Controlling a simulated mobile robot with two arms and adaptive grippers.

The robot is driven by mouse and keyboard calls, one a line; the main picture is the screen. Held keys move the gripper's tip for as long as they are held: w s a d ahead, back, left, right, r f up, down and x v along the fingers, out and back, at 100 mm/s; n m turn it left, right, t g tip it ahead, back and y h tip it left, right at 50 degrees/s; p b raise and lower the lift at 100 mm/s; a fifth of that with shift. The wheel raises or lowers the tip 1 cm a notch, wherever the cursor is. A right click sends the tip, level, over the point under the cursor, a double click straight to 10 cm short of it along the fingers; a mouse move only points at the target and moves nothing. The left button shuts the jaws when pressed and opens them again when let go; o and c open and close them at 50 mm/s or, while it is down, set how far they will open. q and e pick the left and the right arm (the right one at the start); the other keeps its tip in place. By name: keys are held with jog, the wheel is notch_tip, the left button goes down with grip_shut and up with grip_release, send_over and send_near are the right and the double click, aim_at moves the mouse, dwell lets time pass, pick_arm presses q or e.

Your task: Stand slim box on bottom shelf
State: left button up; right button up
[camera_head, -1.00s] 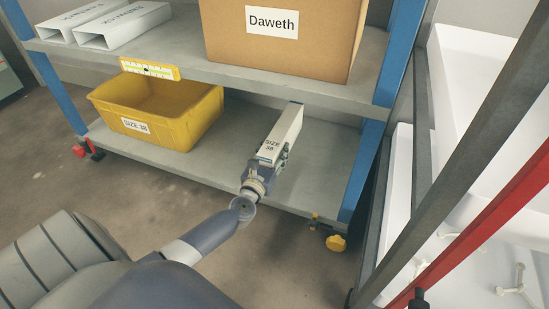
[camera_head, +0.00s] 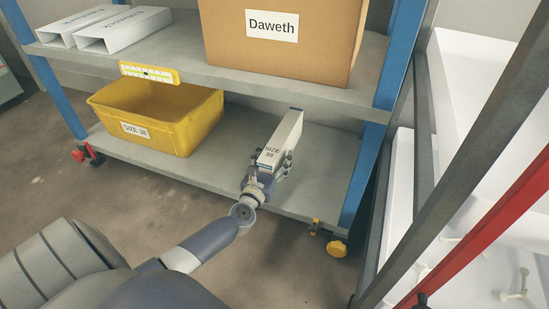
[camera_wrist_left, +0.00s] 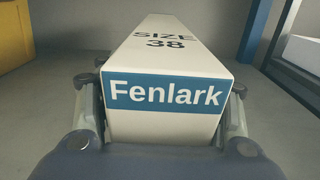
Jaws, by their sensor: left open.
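The slim white box (camera_head: 283,140), marked SIZE 38, stands on the grey bottom shelf (camera_head: 225,172), right of its middle, with its long side running toward the back. In the left wrist view the box (camera_wrist_left: 170,75) shows a blue Fenlark band on its near end. My left gripper (camera_head: 270,170) is at that near end, open, with one finger on each side of the box; the wrist view shows the fingers beside it, seemingly slightly apart from its sides. The underside of the box is hidden. My right gripper is not in view.
A yellow SIZE 38 bin (camera_head: 160,115) stands on the bottom shelf to the left. The upper shelf, with a Daweth carton (camera_head: 285,55) and white boxes (camera_head: 122,30), hangs over the slim box. A blue post (camera_head: 362,165) bounds the right side.

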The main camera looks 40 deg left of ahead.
pick_arm(q)
jog(key=p+v, duration=0.3)
jog(key=v, duration=0.9)
jog(key=shift+r+p, duration=0.1)
jog(key=shift+p, duration=0.2)
